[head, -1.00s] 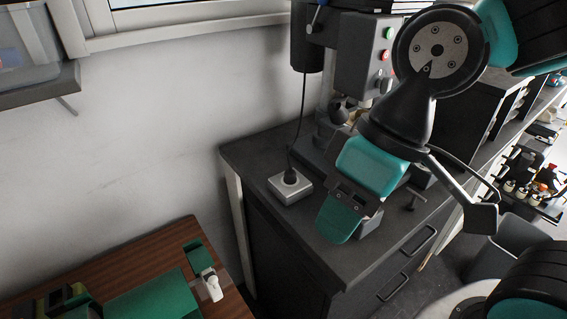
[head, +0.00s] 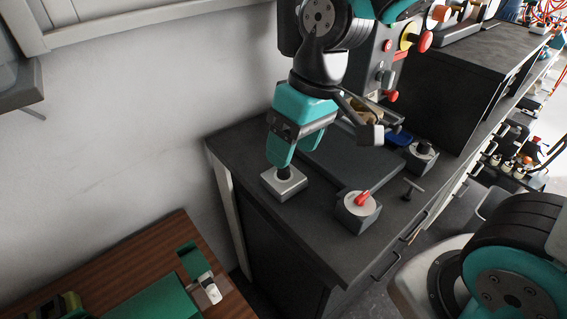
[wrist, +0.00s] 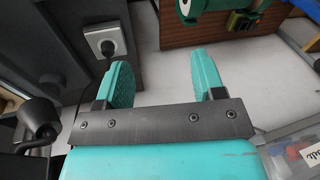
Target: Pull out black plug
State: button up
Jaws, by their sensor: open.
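The black plug (head: 284,171) sits in a pale grey socket box (head: 291,190) on the dark cabinet top. My gripper (head: 279,153) is just above it in the head view, with its teal fingers pointing down and covering the cord. In the wrist view the plug (wrist: 107,48) shows in the socket box (wrist: 103,34), beyond and left of the left finger. It is not between the fingers. My gripper (wrist: 163,72) is open and empty there, with a wide gap between the fingers.
A grey box with a red switch (head: 358,208) stands right of the socket box. A machine with knobs (head: 392,60) rises behind. A wall (head: 120,140) is at left, and a lower wooden table (head: 150,255) with green items is at front left.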

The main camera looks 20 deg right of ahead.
jog(key=w+d+f+m+h+p, duration=0.1)
jog(key=w+d+f+p, duration=0.15)
jog(key=w, duration=0.55)
jog(key=m+h+p, duration=0.1)
jog(key=h+p, duration=0.1)
send_near(284, 174)
jog(key=shift+w+d, duration=0.2)
jog(key=shift+w, duration=0.6)
jog(key=shift+w+d+f, duration=0.1)
jog(key=shift+f, duration=0.1)
notch_tip(284, 174, down, 9)
jog(key=b, duration=0.7)
grip_shut()
jog(key=shift+r+p, duration=2.5)
jog(key=shift+r, duration=0.55)
